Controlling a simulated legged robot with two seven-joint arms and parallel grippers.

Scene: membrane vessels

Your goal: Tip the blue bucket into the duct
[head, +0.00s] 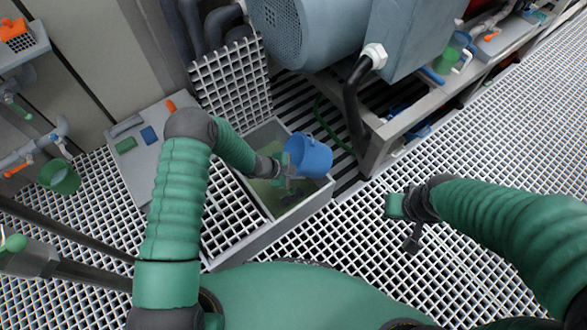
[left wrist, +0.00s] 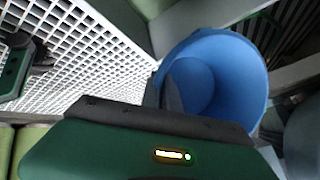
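The blue bucket (head: 312,156) is at my left gripper (head: 288,172), over the right part of the open duct (head: 285,223) in the floor. The gripper is shut on the bucket's wall at its left side. In the left wrist view the bucket (left wrist: 225,85) shows its open mouth and blue inside, with a dark finger at its rim. No contents can be made out. The duct is a grey rectangular trough with a greenish inside and some dark shapes in it. My right gripper (head: 402,212) hangs over the grating, away from the bucket; its finger opening is unclear.
A raised grating panel (head: 231,80) stands behind the duct. A grey machine (head: 310,30) on a frame, with a black hose (head: 355,105), is close behind the bucket. A green bucket (head: 60,177) is at the far left. Open grating lies right of the duct.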

